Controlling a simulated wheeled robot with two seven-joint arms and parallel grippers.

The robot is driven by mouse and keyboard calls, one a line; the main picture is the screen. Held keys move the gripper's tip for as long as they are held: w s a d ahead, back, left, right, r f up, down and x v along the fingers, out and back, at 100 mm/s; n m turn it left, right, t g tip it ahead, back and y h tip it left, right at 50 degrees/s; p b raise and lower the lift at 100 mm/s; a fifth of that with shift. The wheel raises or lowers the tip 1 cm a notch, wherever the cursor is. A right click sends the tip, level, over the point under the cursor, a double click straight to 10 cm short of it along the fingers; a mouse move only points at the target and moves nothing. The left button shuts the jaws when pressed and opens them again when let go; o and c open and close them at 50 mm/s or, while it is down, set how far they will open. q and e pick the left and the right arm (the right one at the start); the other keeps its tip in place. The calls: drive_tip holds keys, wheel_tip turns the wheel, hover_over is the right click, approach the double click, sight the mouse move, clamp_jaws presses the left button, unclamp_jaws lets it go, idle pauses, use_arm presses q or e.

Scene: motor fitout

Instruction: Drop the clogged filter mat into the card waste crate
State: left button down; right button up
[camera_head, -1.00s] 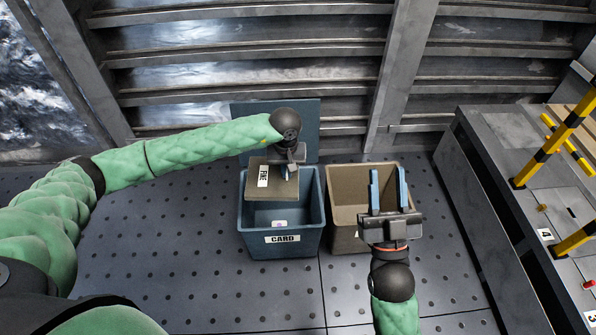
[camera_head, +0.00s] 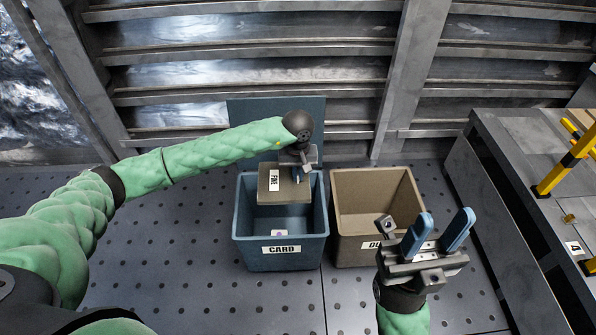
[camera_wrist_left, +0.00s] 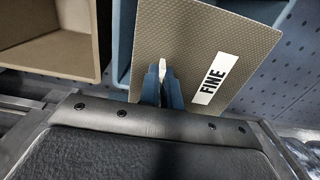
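The filter mat (camera_head: 270,186) is a flat brown-grey panel with a white FINE label. My left gripper (camera_head: 297,176) is shut on the mat's edge and holds it over the blue CARD crate (camera_head: 240,237), near its back part. The left wrist view shows the mat (camera_wrist_left: 190,45) between the two blue fingers (camera_wrist_left: 163,86). A small pale item (camera_head: 280,233) shows inside the CARD crate. My right gripper (camera_head: 437,236) is open and empty, in front of the brown crate to the right.
The brown crate (camera_head: 345,195), its label partly hidden, stands just right of the CARD crate. A blue panel (camera_head: 245,115) stands behind the CARD crate. A grey bench (camera_head: 515,165) with yellow-black bars (camera_head: 566,165) is at the right. The perforated floor (camera_head: 180,270) is clear at left.

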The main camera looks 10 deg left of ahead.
use_arm(q)
drive_tip(key=shift+f+b, duration=0.6)
drive_tip(key=shift+f, duration=1.3)
drive_tip(key=c, duration=1.5)
unclamp_jaws()
drive_tip(key=shift+c, duration=0.2)
drive_tip(key=shift+r, duration=0.1)
wheel_tip(320, 180, up, 7)
drive_tip(key=shift+r+p, duration=0.1)
drive_tip(key=shift+p, duration=0.45)
drive_tip(key=shift+r, duration=0.15)
